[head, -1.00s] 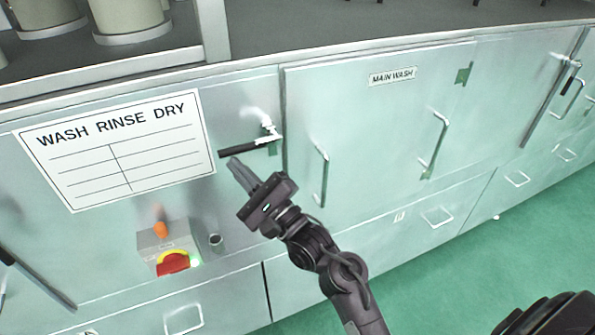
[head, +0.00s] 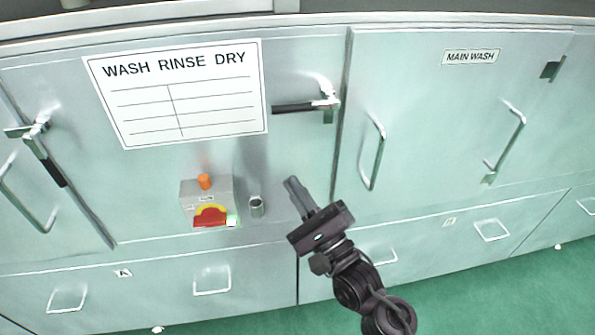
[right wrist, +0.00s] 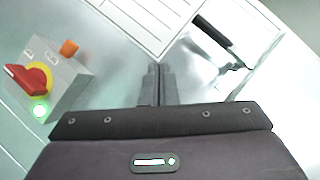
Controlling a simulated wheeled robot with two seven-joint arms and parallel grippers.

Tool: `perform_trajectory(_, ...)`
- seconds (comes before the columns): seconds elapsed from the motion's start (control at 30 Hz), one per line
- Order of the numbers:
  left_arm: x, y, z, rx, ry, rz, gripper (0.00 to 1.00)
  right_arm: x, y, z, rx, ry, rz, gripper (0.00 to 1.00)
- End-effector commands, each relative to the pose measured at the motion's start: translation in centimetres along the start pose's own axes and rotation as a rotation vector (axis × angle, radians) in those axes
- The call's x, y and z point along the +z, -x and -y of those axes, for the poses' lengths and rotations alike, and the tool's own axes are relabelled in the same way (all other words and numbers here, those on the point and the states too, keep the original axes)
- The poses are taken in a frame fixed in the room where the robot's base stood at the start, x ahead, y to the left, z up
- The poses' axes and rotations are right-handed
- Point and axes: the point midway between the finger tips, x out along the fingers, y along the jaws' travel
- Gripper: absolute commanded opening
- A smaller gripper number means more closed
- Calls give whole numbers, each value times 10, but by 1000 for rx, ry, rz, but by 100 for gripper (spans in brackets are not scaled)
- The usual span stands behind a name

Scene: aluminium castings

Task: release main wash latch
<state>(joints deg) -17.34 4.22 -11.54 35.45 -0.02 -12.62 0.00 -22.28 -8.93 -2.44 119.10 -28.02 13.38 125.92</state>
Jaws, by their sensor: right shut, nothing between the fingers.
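The main wash door (head: 440,115) carries a MAIN WASH label (head: 471,57) and two bar handles. The latch (head: 308,106), a black-gripped lever on a bright metal pivot, lies about level on the panel just left of this door. In the right wrist view the latch (right wrist: 213,36) shows at the upper right, beyond the fingers. My right gripper (head: 291,181) is shut and empty. It is below the latch and apart from it, in front of the panel. My left gripper is not in view.
A grey switch box (head: 190,190) with a red and yellow knob and an orange button is left of my right gripper, beside a small metal cylinder (head: 256,206). A WASH RINSE DRY board (head: 185,110) is above. Another latch (head: 42,150) is at far left.

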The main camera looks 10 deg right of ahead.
Motion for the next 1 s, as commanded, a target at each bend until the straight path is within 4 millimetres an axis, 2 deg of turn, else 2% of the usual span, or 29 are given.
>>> perform_trajectory(0.03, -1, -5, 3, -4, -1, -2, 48, -1, 8, -5, 2, 0, -2, 0)
perform_trajectory(0.2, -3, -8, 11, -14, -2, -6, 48, 2, 18, -8, 1, 0, 0, 0)
perform_trajectory(0.77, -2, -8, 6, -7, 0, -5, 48, 2, 19, -9, 3, 2, -2, 0)
perform_trajectory(0.87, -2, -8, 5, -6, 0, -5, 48, -9, 22, -21, 28, 33, -27, 0)
perform_trajectory(0.97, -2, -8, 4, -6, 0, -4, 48, -36, 32, -55, 101, 120, -87, 0)
perform_trajectory(1.0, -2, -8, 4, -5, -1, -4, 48, -52, 39, -75, 147, 173, -120, 0)
